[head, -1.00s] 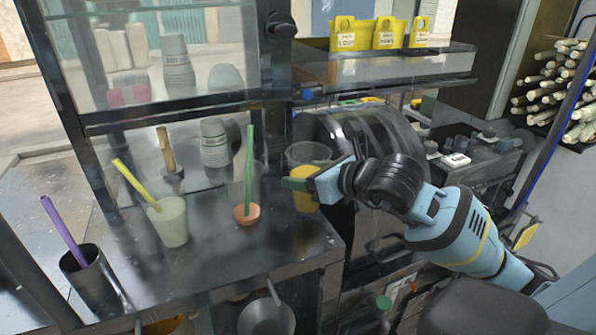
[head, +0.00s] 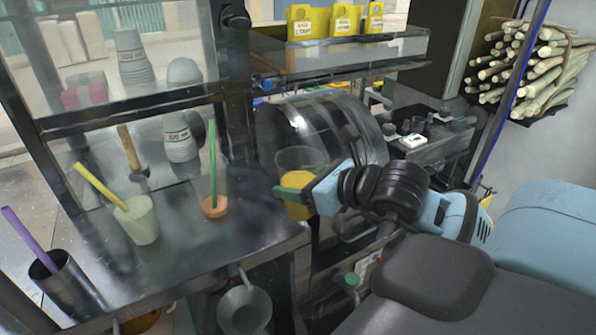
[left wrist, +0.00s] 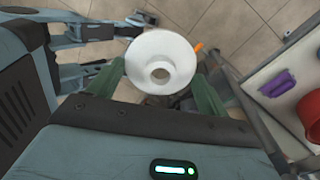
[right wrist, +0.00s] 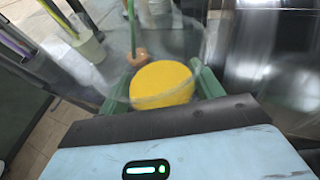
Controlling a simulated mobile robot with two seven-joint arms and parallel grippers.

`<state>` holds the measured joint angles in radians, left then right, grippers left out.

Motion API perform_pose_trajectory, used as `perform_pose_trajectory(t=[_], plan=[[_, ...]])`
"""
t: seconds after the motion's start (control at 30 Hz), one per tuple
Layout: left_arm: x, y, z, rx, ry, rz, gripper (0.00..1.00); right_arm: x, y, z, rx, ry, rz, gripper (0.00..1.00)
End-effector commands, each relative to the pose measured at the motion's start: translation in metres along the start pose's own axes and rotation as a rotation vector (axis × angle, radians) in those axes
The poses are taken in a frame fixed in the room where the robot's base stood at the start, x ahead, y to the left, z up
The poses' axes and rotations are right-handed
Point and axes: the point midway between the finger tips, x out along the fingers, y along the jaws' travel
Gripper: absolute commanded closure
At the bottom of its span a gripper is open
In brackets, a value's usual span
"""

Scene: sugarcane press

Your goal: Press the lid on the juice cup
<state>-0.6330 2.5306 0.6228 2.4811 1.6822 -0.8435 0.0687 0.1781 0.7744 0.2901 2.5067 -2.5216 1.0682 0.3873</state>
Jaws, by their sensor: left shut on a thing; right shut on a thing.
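The juice cup (head: 298,211), clear with yellow-orange juice inside, is held upright in my right gripper (head: 297,192), near the counter's right edge in the head view. In the right wrist view the juice (right wrist: 162,84) lies between the green fingers, and the clear cup wall rises around it. No lid shows on this cup. In the left wrist view my left gripper (left wrist: 155,90) is shut on a round white lid (left wrist: 162,48) with a raised ring and opening in its middle. My left gripper and the lid are not visible in the head view.
A cup with a yellow straw (head: 138,221) and an orange piece with a green straw (head: 214,207) stand on the dark counter (head: 190,255). The dark press drum (head: 330,130) is behind the juice cup. A metal pan (head: 244,308) is below the counter edge.

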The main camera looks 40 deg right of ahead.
Motion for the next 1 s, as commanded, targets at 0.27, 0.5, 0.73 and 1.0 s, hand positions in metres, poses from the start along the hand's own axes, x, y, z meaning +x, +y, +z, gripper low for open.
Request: perform_pose_trajectory(t=[0.27, 0.5, 0.73, 1.0], plan=[[-0.029, 0.002, 0.0, 0.0, 0.006, -0.049, 0.42, -0.012, 0.002, 0.001, 0.001, -0.007, 0.0, 0.66], [-0.041, 0.003, 0.0, 0.0, 0.008, -0.071, 0.42, -0.018, 0.003, -0.002, 0.0, -0.006, -0.001, 0.66], [-0.047, 0.003, 0.0, 0.0, 0.01, -0.082, 0.42, -0.021, 0.004, -0.003, -0.001, -0.005, -0.002, 0.66], [-0.049, 0.003, 0.0, 0.0, 0.01, -0.085, 0.42, -0.021, 0.004, -0.004, -0.001, -0.005, -0.002, 0.66]])
